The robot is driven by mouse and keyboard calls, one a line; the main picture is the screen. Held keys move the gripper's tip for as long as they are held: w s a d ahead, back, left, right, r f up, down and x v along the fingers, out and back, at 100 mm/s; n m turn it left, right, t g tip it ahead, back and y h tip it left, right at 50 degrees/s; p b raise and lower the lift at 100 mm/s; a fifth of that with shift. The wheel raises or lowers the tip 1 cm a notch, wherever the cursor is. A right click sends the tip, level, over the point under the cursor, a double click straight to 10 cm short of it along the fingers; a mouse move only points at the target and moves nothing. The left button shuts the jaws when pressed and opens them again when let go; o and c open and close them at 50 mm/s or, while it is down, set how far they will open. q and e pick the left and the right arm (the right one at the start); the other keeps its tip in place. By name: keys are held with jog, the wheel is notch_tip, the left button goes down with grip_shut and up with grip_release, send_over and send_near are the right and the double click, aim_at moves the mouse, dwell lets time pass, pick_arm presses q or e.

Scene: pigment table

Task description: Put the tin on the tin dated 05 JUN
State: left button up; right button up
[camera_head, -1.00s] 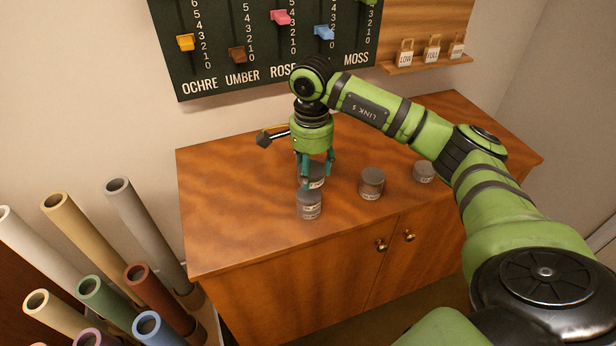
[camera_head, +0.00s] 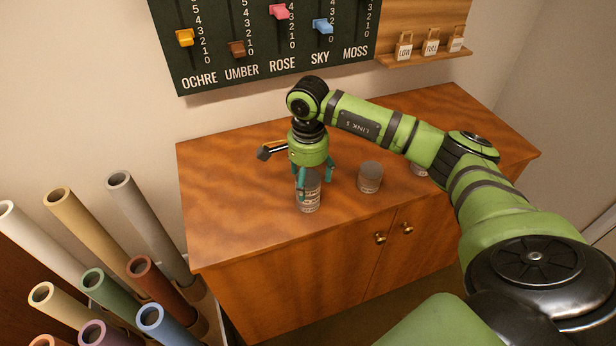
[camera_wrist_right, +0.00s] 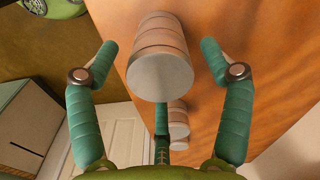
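Two grey tins stand one on top of the other near the front of the wooden cabinet: an upper tin (camera_head: 311,180) and a lower tin (camera_head: 309,204). Their labels are too small to read, so I cannot tell the dates. My right gripper (camera_head: 314,180) is above and around the upper tin, its teal fingers spread. In the right wrist view the stack (camera_wrist_right: 160,55) stands between the open fingers (camera_wrist_right: 160,80), with gaps at both sides. My left gripper is not in view.
Another tin (camera_head: 370,177) stands right of the stack, and a further tin (camera_head: 419,170) is partly hidden by my arm. Coloured rolls (camera_head: 150,225) stand at the left. A slider board (camera_head: 280,50) hangs behind. The cabinet top's left side (camera_head: 230,200) is clear.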

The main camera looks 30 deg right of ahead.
aim_at(308, 178)
jog(key=shift+r, duration=0.15)
jog(key=shift+r, duration=0.2)
notch_tip(308, 178, up, 12)
jog(key=b, duration=0.3)
jog(key=shift+f, duration=0.15)
